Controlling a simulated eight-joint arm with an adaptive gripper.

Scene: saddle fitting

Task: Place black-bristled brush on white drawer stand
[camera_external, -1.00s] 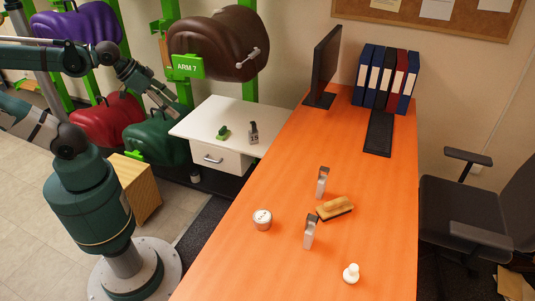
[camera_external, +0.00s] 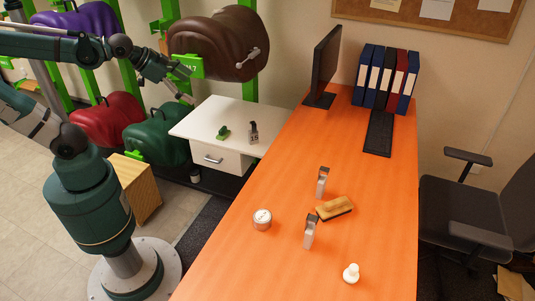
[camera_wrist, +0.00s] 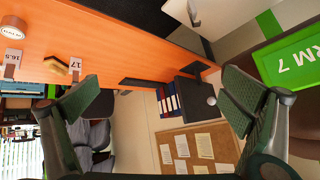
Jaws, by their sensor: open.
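The brush (camera_external: 334,208), with a tan wooden body and dark bristles, lies on the orange desk between two upright metal pieces. It also shows in the wrist view (camera_wrist: 56,66) at the left. The white drawer stand (camera_external: 229,118) stands left of the desk, with a small green object and a dark upright tag piece on top. In the wrist view, a white edge of it (camera_wrist: 198,14) seems to show at the top. My gripper (camera_external: 188,84) is raised above and left of the stand, far from the brush. In the wrist view its two fingers (camera_wrist: 165,98) are spread and empty.
Two metal pieces (camera_external: 323,183) and (camera_external: 310,232), a round tin (camera_external: 262,219) and a white knob-like piece (camera_external: 351,273) are on the desk. A monitor (camera_external: 323,65), binders (camera_external: 384,78) and a keyboard (camera_external: 379,132) occupy its far end. A brown saddle (camera_external: 222,45) hangs near my gripper.

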